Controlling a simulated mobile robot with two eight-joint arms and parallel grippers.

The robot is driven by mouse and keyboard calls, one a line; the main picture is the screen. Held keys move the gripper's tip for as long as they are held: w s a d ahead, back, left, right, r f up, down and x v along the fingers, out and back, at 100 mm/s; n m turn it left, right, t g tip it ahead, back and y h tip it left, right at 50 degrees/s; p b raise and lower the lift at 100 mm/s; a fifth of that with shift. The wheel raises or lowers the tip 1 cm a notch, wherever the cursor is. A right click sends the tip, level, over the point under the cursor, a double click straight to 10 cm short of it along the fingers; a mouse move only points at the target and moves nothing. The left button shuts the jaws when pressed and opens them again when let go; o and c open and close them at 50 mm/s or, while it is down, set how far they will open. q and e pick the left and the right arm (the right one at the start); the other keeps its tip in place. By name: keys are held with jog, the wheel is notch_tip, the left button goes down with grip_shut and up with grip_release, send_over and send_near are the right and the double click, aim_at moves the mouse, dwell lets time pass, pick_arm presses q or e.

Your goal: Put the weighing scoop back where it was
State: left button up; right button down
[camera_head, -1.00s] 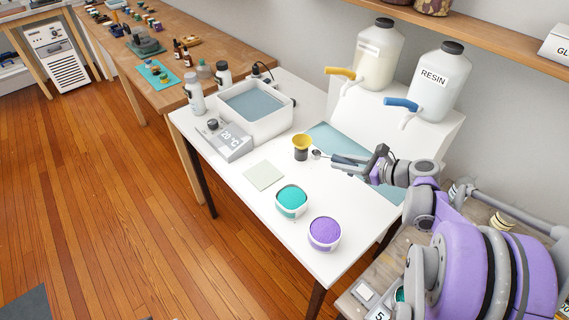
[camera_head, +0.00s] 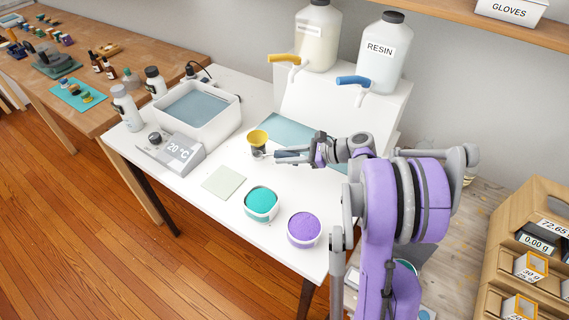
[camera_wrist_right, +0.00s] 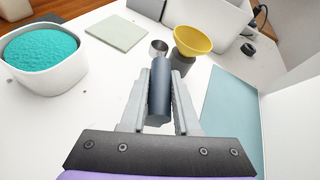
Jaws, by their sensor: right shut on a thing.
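The weighing scoop (camera_wrist_right: 159,95) has a dark blue-grey handle and a small metal cup (camera_wrist_right: 159,47). My right gripper (camera_wrist_right: 160,75) is shut on its handle, with the cup pointing away from me. In the head view, my right gripper (camera_head: 291,155) holds the scoop over the white table, and its cup (camera_head: 258,153) is just beside the yellow cup (camera_head: 257,138). I cannot tell whether the scoop touches the table. My left gripper is not in view.
Tubs of teal powder (camera_head: 261,201) and purple powder (camera_head: 303,228) stand at the front of the white table (camera_head: 203,213). A pale square tile (camera_head: 224,182) lies left of them. A water bath (camera_head: 199,113) stands behind. Resin jugs (camera_head: 384,55) stand at the back. Wooden shelves (camera_head: 513,232) are at right.

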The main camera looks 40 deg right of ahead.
aim_at(286, 170)
notch_tip(286, 170, down, 3)
jog(key=shift+f, duration=0.15)
jog(key=shift+f+b, duration=0.2)
jog(key=shift+b, duration=0.2)
jog(key=c, duration=0.6)
grip_release()
jog(key=shift+c, duration=0.2)
jog(key=shift+r, duration=0.15)
